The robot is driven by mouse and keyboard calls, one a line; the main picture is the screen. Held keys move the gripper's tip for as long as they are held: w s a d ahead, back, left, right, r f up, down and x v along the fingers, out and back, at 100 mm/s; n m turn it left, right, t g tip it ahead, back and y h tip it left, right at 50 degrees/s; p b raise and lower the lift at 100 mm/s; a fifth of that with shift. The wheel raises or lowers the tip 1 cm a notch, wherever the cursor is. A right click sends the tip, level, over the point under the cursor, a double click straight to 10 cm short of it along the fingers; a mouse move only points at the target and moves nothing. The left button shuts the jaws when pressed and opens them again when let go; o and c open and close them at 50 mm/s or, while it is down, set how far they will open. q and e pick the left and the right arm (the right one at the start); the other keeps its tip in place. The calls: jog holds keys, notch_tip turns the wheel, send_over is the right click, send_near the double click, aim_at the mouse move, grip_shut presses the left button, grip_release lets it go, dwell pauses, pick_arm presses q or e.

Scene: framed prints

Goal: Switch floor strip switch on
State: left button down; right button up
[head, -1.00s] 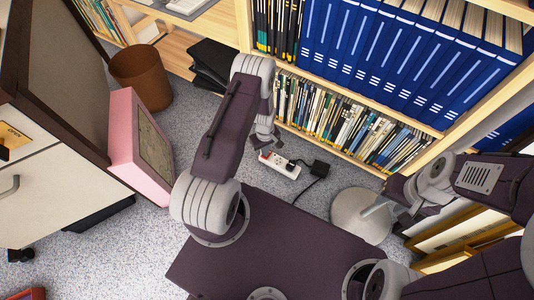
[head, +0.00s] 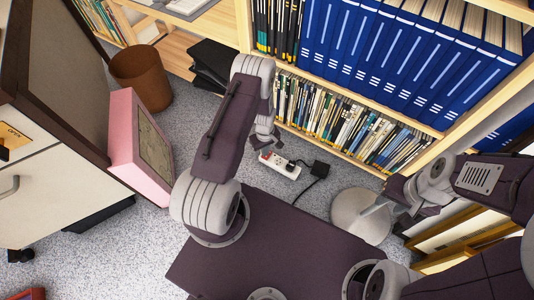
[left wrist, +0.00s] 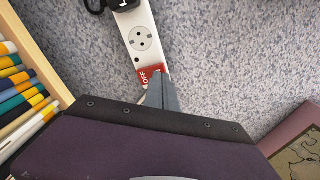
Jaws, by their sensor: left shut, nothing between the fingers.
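The white power strip (head: 283,166) lies on the speckled floor in front of the bookshelf. A black plug sits in its far end. In the left wrist view the strip (left wrist: 139,38) shows a round socket, and at its near end a red switch (left wrist: 151,73) with the white letters OFF. My left gripper (left wrist: 163,94) is shut and empty, its tip right at the switch and partly covering it; I cannot tell whether it touches. In the head view my left gripper (head: 263,142) is just above the strip's red end. My right gripper (head: 378,207) is off to the right; its jaw state is unclear.
A black adapter (head: 319,169) with a cable lies right of the strip. A round grey base (head: 358,216) stands near my right gripper. The bookshelf (head: 330,154) rises close behind.

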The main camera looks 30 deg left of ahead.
pick_arm(q)
jog(key=shift+f+b, duration=0.7)
jog(key=shift+f, duration=0.25)
dwell(0.9)
notch_tip(320, 180, up, 7)
jog(key=p, duration=0.7)
jog(key=shift+r, duration=0.1)
